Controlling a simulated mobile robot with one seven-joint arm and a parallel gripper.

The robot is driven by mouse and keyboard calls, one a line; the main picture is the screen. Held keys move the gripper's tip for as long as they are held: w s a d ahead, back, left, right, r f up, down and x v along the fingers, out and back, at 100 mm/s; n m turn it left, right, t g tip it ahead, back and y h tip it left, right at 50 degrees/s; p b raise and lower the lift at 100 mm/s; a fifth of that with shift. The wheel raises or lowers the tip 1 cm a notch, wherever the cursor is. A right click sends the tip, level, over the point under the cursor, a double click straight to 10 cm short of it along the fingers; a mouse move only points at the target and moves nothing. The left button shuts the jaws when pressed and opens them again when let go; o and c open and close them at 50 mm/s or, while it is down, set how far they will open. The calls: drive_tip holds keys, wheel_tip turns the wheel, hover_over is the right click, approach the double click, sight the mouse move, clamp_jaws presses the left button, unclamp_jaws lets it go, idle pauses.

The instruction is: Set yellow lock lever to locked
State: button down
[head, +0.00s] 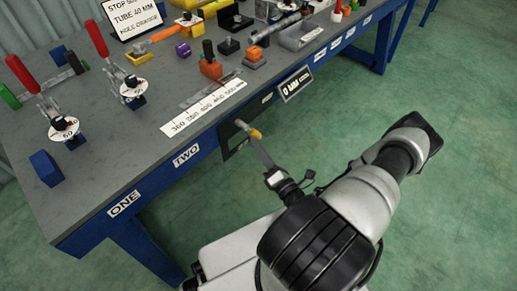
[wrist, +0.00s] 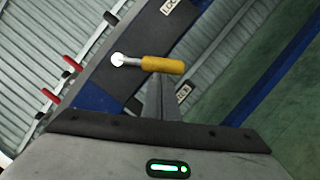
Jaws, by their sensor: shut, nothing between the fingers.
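The yellow lock lever (head: 256,134) is on a dark panel (head: 233,143) on the bench's front side, below the tabletop. In the wrist view the lever (wrist: 163,65) runs sideways from a round light pivot (wrist: 118,59) at its left, with its yellow grip pointing right. My gripper (head: 261,146) is shut and empty, with its fingertips right at the yellow grip. In the wrist view the fingers (wrist: 160,84) end just below the grip, which hides their very tips. I cannot tell whether they touch it.
The bench top (head: 105,180) holds red-handled clamps (head: 132,88), a white number scale (head: 208,107) and several small coloured parts. A display reading "0 MM" (head: 295,84) hangs on the bench front, right of the lever. The green floor (head: 400,90) in front is clear.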

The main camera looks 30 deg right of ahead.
drive_tip(key=shift+w+d+r+n, duration=0.15)
drive_tip(key=shift+d+n, duration=0.3)
drive_tip(key=shift+n, duration=0.35)
drive_tip(key=n, duration=0.1)
drive_tip(key=d+n, duration=0.1)
drive_tip(key=y, duration=0.1)
drive_tip(key=shift+w+d+r+n+t, duration=0.25)
drive_tip(key=shift+n+t, duration=0.15)
drive_tip(key=d+r+n+y, duration=0.1)
drive_tip(key=n, duration=0.2)
drive_tip(key=w+d+r+n+y, duration=0.1)
drive_tip(key=n, duration=0.2)
drive_tip(key=d+r+n+y+p, duration=0.1)
drive_tip(key=r+n, duration=0.1)
drive_tip(key=n, duration=0.1)
drive_tip(key=shift+w+d+y, duration=0.15)
drive_tip(key=shift+d+y, duration=0.05)
drive_tip(key=shift+y, duration=0.2)
drive_tip(key=shift+r, duration=0.15)
drive_tip(key=w+f+b+v, duration=0.1)
drive_tip(key=f+b+v, duration=0.1)
drive_tip(key=v, duration=1.1)
drive_tip(key=shift+f, duration=0.35)
